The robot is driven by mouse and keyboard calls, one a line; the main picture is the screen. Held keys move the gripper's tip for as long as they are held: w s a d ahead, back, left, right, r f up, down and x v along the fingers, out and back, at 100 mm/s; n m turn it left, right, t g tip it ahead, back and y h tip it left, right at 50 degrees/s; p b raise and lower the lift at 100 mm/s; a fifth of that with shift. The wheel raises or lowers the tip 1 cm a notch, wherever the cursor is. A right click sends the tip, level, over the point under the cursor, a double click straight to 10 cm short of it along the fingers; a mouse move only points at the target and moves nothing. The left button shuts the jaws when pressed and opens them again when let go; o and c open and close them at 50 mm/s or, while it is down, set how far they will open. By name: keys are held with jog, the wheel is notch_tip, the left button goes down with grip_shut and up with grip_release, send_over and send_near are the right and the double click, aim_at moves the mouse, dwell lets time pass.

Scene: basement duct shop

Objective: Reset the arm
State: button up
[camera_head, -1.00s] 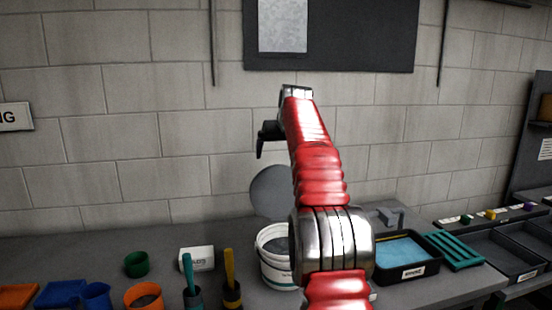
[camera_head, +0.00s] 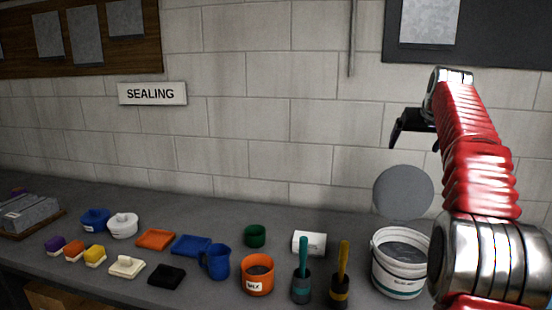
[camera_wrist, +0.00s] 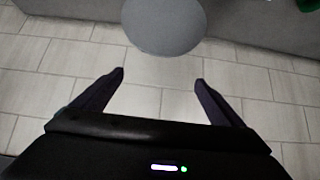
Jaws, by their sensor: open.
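My red and silver arm rises at the right of the head view. My gripper (camera_head: 414,128) is at its upper end, raised above the bench in front of the block wall. In the wrist view my gripper (camera_wrist: 160,80) shows two dark fingers spread apart with nothing between them. A grey round disc (camera_wrist: 165,25) lies beyond the fingertips there, apart from them. The same grey disc (camera_head: 403,193) stands behind the white bucket in the head view, below my gripper.
The bench (camera_head: 215,288) holds a white bucket (camera_head: 400,262), an orange pot (camera_head: 257,275), a blue jug (camera_head: 216,262), brushes in holders (camera_head: 302,285), a green ring (camera_head: 254,236) and coloured lids and blocks. A SEALING sign (camera_head: 152,94) hangs on the wall. The air around my gripper is clear.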

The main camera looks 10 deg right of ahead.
jog(key=s+a+f+g+y, duration=0.1)
jog(key=s+a+f, duration=0.1)
jog(key=f, duration=0.4)
jog(key=s+a+f+g, duration=0.1)
jog(key=s+a+f, duration=0.2)
jog(key=f, duration=0.3)
jog(key=s+a+f+n, duration=0.1)
jog(key=s+a+f, duration=0.3)
jog(key=s+a, duration=0.6)
jog(key=s+a+f+n+y, duration=0.1)
jog(key=s+a+f, duration=0.3)
jog(key=s+a, duration=0.7)
jog(key=s+a+f+n+y, duration=0.1)
jog(key=s+a+f, duration=0.4)
jog(key=s+a, duration=0.5)
jog(key=shift+s+a+n+g, duration=0.35)
jog(key=shift+s+n, duration=0.25)
jog(key=shift+s, duration=1.8)
